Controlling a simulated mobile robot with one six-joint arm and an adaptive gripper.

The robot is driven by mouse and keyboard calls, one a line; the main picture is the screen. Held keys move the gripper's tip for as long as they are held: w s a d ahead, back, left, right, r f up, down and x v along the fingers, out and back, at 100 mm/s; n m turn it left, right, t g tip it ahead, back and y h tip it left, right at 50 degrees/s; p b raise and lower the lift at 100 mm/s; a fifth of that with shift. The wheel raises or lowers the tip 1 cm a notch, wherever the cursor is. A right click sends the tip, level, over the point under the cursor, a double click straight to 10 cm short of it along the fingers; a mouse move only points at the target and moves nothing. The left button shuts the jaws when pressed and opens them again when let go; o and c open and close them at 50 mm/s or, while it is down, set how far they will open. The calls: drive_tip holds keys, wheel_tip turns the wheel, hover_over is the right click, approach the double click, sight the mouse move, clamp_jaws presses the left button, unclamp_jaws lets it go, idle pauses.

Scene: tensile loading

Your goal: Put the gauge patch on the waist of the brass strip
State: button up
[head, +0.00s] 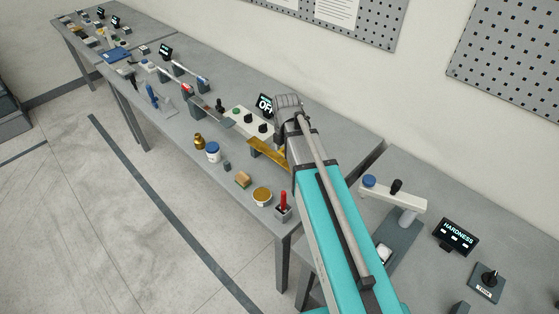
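A brass-coloured strip (268,151) lies at the middle of the long grey bench, just left of my arm's end. Its right end runs close to or behind my arm, so I cannot see its whole outline. I cannot make out a gauge patch for certain in this view. My arm reaches over the bench from the lower right, and its grey end is beside the OFF display. My gripper's fingertips are hidden or too small to read, so I cannot tell whether it is open or holds anything.
Along the front edge stand a brass bottle (198,142), a blue-lidded jar (213,152), a small dark block (227,167), a tan block (243,179), a round tin (262,197) and a red-handled item (283,203). Behind the strip are a control box (249,122) and the OFF display (265,104).

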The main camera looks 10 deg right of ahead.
drive_tip(key=shift+s+d+f+b, duration=0.15)
drive_tip(key=shift+s+f, duration=0.05)
drive_tip(key=shift+s, duration=0.85)
drive_tip(key=shift+s+d+f+b, duration=0.15)
drive_tip(key=shift+s, duration=0.9)
drive_tip(key=shift+w, duration=0.15)
drive_tip(key=b, duration=0.9)
hover_over(279, 161)
drive_tip(key=f, duration=0.9)
drive_tip(key=shift+s, duration=0.35)
drive_tip(key=shift+w+f+b, duration=0.45)
drive_tip(key=shift+f+b, duration=1.55)
drive_tip(key=shift+s+f, duration=0.1)
